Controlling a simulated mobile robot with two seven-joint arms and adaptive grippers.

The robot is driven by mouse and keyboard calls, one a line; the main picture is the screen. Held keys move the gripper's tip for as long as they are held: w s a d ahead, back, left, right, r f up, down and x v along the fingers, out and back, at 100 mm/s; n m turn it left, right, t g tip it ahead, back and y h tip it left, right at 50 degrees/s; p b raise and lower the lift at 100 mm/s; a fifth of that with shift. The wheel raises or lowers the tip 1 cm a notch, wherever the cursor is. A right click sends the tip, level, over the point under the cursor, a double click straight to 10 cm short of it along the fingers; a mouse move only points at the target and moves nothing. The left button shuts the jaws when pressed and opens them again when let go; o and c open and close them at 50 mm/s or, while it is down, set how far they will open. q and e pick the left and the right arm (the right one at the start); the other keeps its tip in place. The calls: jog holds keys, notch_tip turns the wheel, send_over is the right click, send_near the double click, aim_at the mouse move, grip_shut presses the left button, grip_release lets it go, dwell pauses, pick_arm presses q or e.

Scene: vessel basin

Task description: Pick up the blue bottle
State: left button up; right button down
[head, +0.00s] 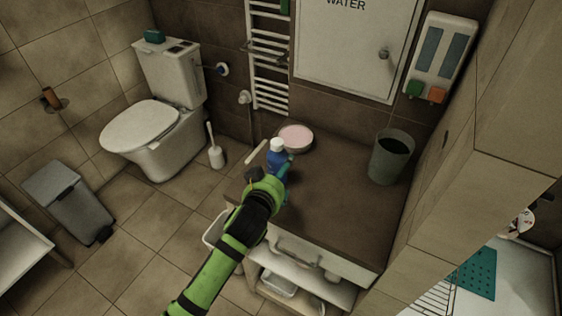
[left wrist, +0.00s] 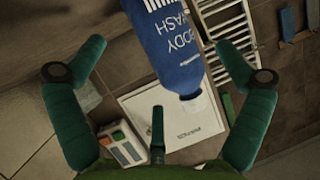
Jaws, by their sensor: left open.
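The blue bottle (head: 276,157) with a white cap stands upright on the brown counter (head: 335,205), near its back left part. In the left wrist view the bottle (left wrist: 170,45) shows its "BODY WASH" label and appears upside down. My left gripper (head: 270,176) is open at the near side of the bottle and hides its lower part. In the left wrist view the green fingers of the gripper (left wrist: 163,50) are spread apart on either side of the bottle. I cannot tell whether any finger touches it. My right gripper is not in view.
A round pink-topped dish (head: 295,138) sits just behind the bottle. A towel radiator (head: 269,60) and a soap dispenser (head: 441,58) are on the wall. The counter's middle is clear.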

pick_arm(q)
jog(key=shift+w+f, duration=0.2)
jog(key=shift+w, duration=0.35)
jog(key=shift+p+x, duration=0.45)
jog(key=shift+x, duration=1.8)
jog(key=shift+s+d+f, duration=0.1)
jog(key=shift+f, duration=0.05)
jog(key=c, duration=1.3)
